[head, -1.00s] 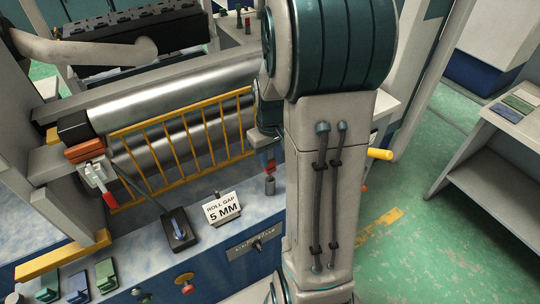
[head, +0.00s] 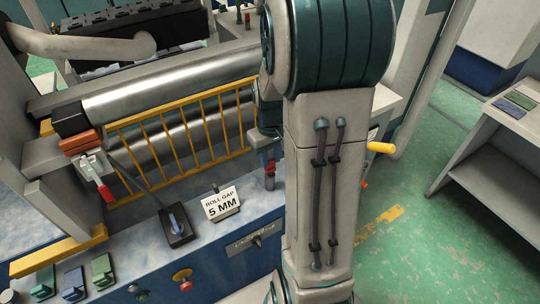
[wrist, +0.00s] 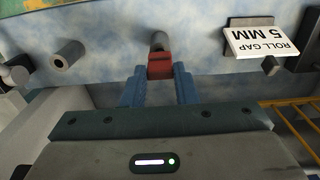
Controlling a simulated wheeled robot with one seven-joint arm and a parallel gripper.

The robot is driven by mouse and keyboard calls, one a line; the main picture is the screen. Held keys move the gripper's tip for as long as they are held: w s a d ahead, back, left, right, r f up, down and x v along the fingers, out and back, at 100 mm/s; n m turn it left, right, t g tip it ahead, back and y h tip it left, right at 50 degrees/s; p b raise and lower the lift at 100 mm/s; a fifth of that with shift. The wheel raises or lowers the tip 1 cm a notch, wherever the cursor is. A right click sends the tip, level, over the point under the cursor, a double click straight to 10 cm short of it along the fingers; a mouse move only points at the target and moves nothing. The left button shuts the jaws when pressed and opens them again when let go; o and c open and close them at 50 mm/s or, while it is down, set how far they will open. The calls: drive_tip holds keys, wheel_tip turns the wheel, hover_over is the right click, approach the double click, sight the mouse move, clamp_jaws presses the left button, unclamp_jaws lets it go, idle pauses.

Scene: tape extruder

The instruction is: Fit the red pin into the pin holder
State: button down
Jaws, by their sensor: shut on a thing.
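The red pin (wrist: 160,69) is held between the two blue fingertips of my gripper (wrist: 158,76) in the wrist view. The pin holder, a short grey tube (wrist: 158,41), stands just beyond the pin, and their edges overlap in the picture. In the head view the red pin (head: 270,167) is above the grey holder (head: 269,183), in line with it. I cannot tell whether the pin's end is inside the holder's mouth. My arm hides most of the gripper in the head view.
A roll gap sign (head: 222,203) stands on the bench left of the holder. A yellow guard rail (head: 185,137) fronts the steel rollers close behind. A second grey tube (wrist: 68,54) shows in the wrist view.

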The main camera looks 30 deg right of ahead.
drive_tip(key=shift+f+b, duration=0.55)
drive_tip(key=shift+f, duration=0.3)
drive_tip(key=c, duration=1.1)
unclamp_jaws()
drive_tip(key=shift+r, duration=0.1)
drive_tip(key=shift+o, duration=0.2)
drive_tip(key=shift+r, duration=0.1)
wheel_tip(320, 180, up, 14)
drive_tip(key=shift+f, duration=0.2)
drive_tip(key=s+a+f+t, duration=0.1)
drive_tip(key=s+a+t, duration=0.2)
drive_tip(key=s+a, duration=0.9)
drive_tip(key=shift+f, duration=0.35)
